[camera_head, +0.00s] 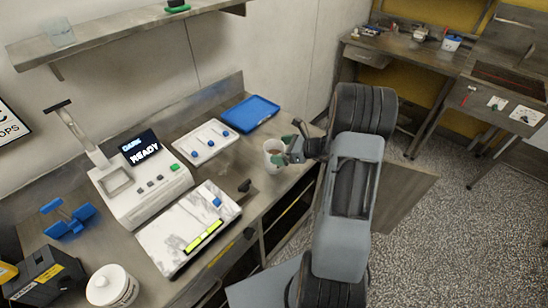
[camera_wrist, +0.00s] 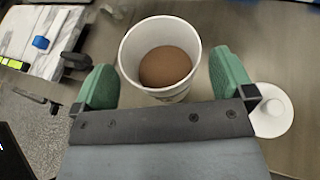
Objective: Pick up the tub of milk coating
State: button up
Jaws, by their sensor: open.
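A white open tub (camera_head: 272,151) with brown coating inside stands on the steel counter near its right end. In the wrist view the tub (camera_wrist: 129,62) sits ahead of my gripper, with its brown contents in plain sight. I cannot read a label on it. My gripper (camera_wrist: 162,75) is open, with one green fingertip pad on each side of the tub's near part. In the head view my gripper (camera_head: 292,148) reaches the tub from the right. I cannot tell whether either pad touches the tub.
A white knobbed lid (camera_wrist: 272,112) lies right of the tub. A blue tray (camera_head: 250,113), a white tray (camera_head: 207,141) with blue knobs, a marble slab (camera_head: 185,228) and a white machine (camera_head: 143,182) reading "DARK READY" share the counter. A white lidded tub (camera_head: 111,287) stands at front left.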

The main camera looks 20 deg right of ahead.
jog(key=shift+x, duration=1.2)
jog(key=shift+r, duration=0.1)
jog(key=c, duration=1.4)
